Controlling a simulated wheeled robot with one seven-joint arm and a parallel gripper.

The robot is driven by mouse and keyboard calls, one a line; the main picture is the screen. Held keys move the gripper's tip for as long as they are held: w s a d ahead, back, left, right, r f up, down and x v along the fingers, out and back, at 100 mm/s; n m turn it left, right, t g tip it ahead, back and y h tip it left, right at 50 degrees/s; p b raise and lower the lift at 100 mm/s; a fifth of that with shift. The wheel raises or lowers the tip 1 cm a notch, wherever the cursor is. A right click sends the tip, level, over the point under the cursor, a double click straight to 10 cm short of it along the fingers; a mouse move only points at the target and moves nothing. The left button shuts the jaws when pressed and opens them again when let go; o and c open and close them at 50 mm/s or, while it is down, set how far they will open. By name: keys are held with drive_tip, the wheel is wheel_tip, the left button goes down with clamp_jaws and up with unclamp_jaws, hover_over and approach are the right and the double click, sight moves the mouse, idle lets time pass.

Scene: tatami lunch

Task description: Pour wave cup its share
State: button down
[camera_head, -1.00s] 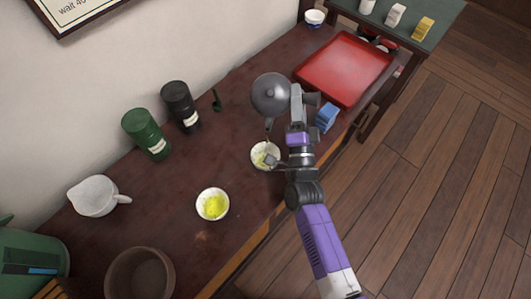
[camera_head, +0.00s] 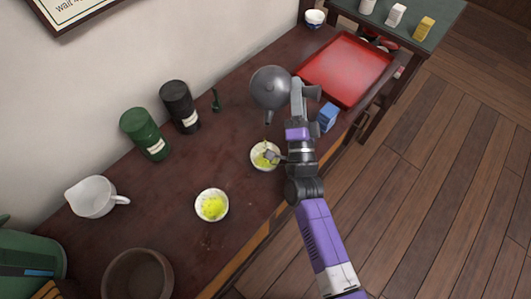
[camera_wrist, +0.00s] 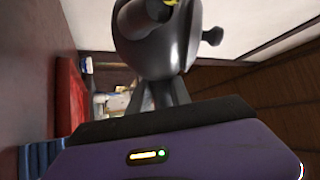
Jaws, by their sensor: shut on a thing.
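My gripper (camera_head: 298,92) is shut on the dark grey teapot (camera_head: 269,88), which it holds above the table; the grip itself is partly hidden. The teapot also fills the top of the wrist view (camera_wrist: 155,50). Its spout points toward a small white cup (camera_head: 257,163) below. This cup holds yellow-green liquid, and part of my arm overlaps its right edge. A thin yellowish trace shows between spout and cup. A second white cup (camera_head: 198,212) with yellow-green liquid stands nearer the front left. I cannot tell which cup has the wave pattern.
A red tray (camera_head: 345,68) lies at the back right, with a blue box (camera_head: 328,117) in front. Green (camera_head: 144,133) and black (camera_head: 178,105) canisters stand along the wall. A white pitcher (camera_head: 92,197) and brown bowl (camera_head: 138,277) are at left. A blue-and-white cup (camera_head: 314,18) stands far back.

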drive_tip(key=shift+s+r+t+b, duration=0.1)
drive_tip(key=shift+r+t+b, duration=0.3)
drive_tip(key=shift+r, duration=0.3)
idle(0.5)
drive_tip(key=shift+a, duration=0.1)
drive_tip(key=shift+w+r, duration=0.2)
drive_tip(key=shift+r, duration=0.15)
drive_tip(key=w+f+m+g+p, duration=0.1)
drive_tip(key=w+f+g+p, duration=0.3)
drive_tip(key=f+p, duration=0.3)
drive_tip(key=shift+w+d+f+g+h, duration=0.3)
drive_tip(key=shift+w+f+g+h, duration=0.1)
drive_tip(key=shift+f+g, duration=0.25)
drive_tip(key=shift+w+f+p, duration=0.15)
drive_tip(key=shift+p, duration=0.6)
drive_tip(key=p, duration=0.1)
drive_tip(key=f+g+p, duration=0.1)
drive_tip(key=shift+w+g+p, duration=0.2)
drive_tip(key=shift+g+p, duration=0.05)
drive_tip(key=shift+p, duration=0.15)
drive_tip(key=shift+w+d+f+m+g+p, duration=0.1)
drive_tip(key=shift+w+f+m+g+p, duration=0.05)
drive_tip(key=shift+f+g+p, duration=0.55)
drive_tip(key=shift+w+d+f+m+g+p, duration=0.1)
drive_tip(key=shift+f+m+g+p, duration=0.1)
drive_tip(key=shift+f+p, duration=0.45)
drive_tip(key=shift+f, duration=0.2)
